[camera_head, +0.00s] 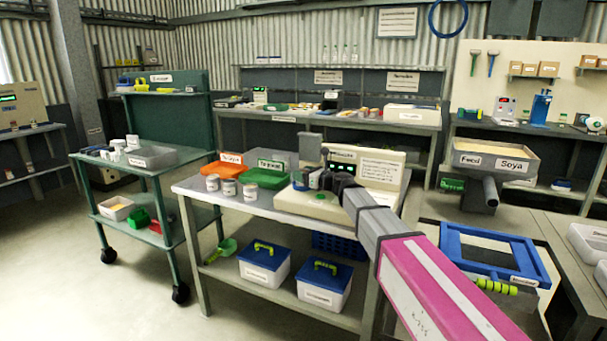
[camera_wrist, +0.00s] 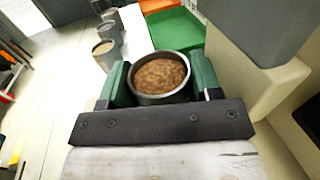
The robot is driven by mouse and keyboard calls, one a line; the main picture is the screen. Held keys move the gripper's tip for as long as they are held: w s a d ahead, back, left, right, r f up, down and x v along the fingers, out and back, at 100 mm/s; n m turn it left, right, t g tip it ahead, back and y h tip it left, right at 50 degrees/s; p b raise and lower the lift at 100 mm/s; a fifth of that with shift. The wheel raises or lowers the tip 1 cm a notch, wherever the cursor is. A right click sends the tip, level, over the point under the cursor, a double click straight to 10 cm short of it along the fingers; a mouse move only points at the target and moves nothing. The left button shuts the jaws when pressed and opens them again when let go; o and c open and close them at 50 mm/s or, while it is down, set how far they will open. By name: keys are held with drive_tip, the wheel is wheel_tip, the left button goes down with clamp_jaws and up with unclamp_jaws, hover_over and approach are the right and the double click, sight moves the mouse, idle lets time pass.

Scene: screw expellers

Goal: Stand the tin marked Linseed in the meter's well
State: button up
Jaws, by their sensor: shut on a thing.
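My gripper (camera_head: 318,180) is over the meter's pale base on the middle table. In the wrist view its green fingers (camera_wrist: 160,85) are shut on a round metal tin (camera_wrist: 134,97) full of brown seeds. No label shows on the held tin, so I cannot tell its marking. The meter (camera_head: 378,170) has a dark display and a printed panel. Its pale body also stands to the right of the held tin in the wrist view (camera_wrist: 262,82). The well is not clearly visible. Three other tins (camera_head: 228,187) stand at the table's left front; they also show in the wrist view (camera_wrist: 106,52).
An orange tray (camera_head: 210,170) and a green tray (camera_head: 264,180) lie behind and left of the meter. Lidded boxes (camera_head: 264,262) sit on the shelf below. A green trolley (camera_head: 160,180) stands left. A Feed/Soya hopper (camera_head: 495,158) and blue frame (camera_head: 490,262) are at right.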

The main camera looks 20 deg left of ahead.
drive_tip(key=shift+f, duration=0.15)
drive_tip(key=o, duration=0.8)
drive_tip(key=shift+c, duration=0.2)
drive_tip(key=shift+d, duration=0.1)
